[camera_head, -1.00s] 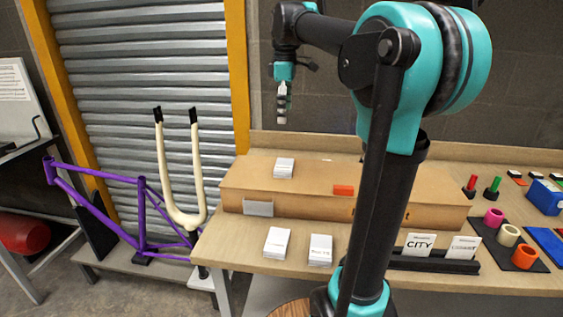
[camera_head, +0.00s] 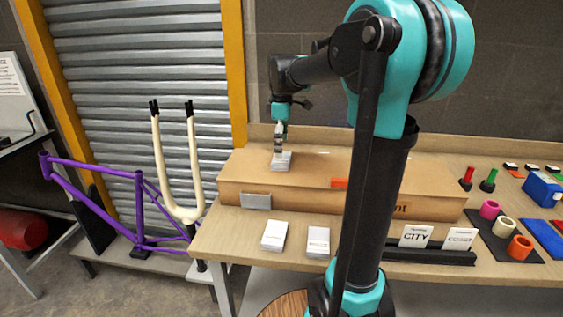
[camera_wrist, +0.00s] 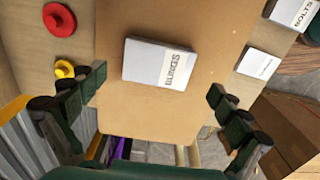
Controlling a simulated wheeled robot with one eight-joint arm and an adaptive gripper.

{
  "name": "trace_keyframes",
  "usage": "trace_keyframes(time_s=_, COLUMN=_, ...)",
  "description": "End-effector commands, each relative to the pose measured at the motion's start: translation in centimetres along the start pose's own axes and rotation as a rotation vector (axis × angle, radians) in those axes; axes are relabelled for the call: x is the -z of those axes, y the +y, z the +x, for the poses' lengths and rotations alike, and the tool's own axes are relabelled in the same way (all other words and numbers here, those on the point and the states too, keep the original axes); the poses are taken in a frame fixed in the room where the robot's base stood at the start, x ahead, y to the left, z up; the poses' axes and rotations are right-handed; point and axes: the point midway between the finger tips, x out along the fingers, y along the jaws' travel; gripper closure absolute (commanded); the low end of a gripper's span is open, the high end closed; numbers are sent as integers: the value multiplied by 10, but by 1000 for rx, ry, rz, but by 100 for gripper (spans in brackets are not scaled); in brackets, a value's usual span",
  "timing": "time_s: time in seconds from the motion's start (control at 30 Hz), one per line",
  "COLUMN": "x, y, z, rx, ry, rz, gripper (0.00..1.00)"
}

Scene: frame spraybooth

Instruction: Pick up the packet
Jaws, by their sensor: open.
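A white packet (camera_head: 281,164) lies flat on top of the long cardboard box (camera_head: 330,196) on the workbench. In the wrist view the packet (camera_wrist: 150,62) shows a printed label along one side, too small to read surely. My gripper (camera_head: 279,149) is just above the packet, pointing down, and partly covers it. In the wrist view my gripper's two fingers (camera_wrist: 155,88) are spread wide, to either side of the packet, with nothing held. I cannot tell the exact height gap between fingertips and packet.
Two other white packets (camera_head: 274,235) (camera_head: 317,242) lie on the bench front. A black holder (camera_head: 432,255) with cards, coloured rings (camera_head: 490,209) and a blue box (camera_head: 543,189) stand right. A purple frame (camera_head: 140,215) is left.

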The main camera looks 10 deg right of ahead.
Motion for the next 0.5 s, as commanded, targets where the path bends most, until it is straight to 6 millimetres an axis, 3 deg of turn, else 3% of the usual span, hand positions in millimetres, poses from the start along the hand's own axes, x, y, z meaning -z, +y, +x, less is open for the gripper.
trace_keyframes(time_s=0.2, x=1, y=3, z=30, rx=0, ry=0, rz=0, gripper=0)
trace_keyframes(time_s=0.5, x=1, y=3, z=38, rx=0, ry=0, rz=0, gripper=0)
